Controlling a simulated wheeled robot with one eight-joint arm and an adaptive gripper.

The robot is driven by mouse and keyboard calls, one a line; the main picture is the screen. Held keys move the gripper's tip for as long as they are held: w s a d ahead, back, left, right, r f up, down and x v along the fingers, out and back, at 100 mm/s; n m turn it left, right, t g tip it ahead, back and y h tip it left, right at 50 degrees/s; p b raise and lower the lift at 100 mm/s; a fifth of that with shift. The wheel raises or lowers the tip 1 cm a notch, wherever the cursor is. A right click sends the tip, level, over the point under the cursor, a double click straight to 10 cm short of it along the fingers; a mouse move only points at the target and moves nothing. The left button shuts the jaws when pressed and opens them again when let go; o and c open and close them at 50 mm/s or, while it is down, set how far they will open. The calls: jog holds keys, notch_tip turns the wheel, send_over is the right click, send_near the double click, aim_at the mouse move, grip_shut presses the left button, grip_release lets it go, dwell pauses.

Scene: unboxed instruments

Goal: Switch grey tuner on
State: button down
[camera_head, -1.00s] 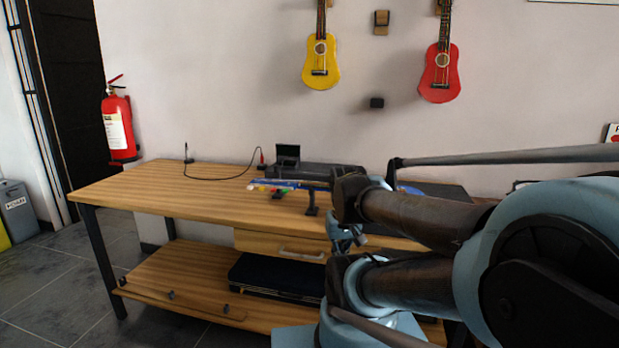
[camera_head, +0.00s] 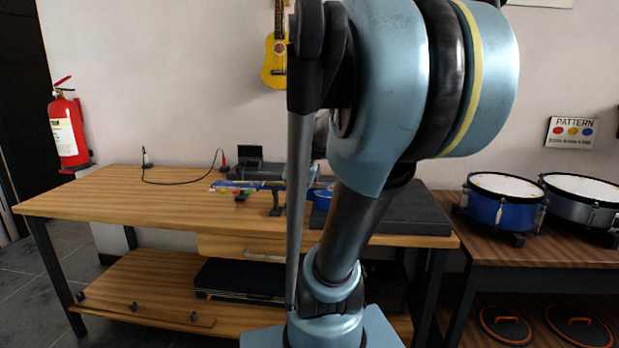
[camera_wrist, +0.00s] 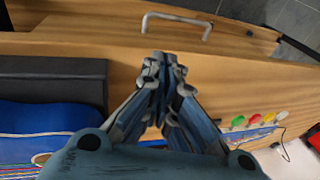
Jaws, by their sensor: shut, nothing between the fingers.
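A small dark grey box with a raised lid or screen (camera_head: 246,160) stands at the back of the wooden bench (camera_head: 120,192) in the head view. It may be the grey tuner, but it is too small to tell, and no switch can be made out. My gripper (camera_wrist: 165,60) shows in the wrist view with its fingertips together and nothing between them. It is over the front part of the bench, near a drawer handle (camera_wrist: 178,20). In the head view my own arm hides the gripper and part of the bench.
A blue object with coloured strands (camera_wrist: 40,118) lies beside a dark slab (camera_wrist: 60,75). Several coloured pieces (camera_wrist: 254,118) lie on the bench near a black cable (camera_head: 180,183). Drums (camera_head: 500,203) stand on the right table. The bench's left part is clear.

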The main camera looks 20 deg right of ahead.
jog(key=w+d+r+m+t+y, duration=0.1)
jog(key=w+d+r+m, duration=0.2)
jog(key=w, duration=0.9)
jog(key=w+d+r+m+t+y, duration=0.1)
jog(key=w+d+r+m+y, duration=0.1)
jog(key=w+d+m, duration=0.3)
jog(key=w+d+r+m+t+y, duration=0.1)
jog(key=w+d+r+m, duration=0.3)
jog(key=w, duration=1.5)
jog(key=d, duration=0.4)
jog(key=shift+w+d+y, duration=0.15)
jog(key=shift+w+y, duration=0.25)
jog(key=shift+f, duration=0.1)
jog(key=shift+f, duration=4.25)
jog(key=shift+f, duration=0.75)
jog(key=shift+r, duration=0.8)
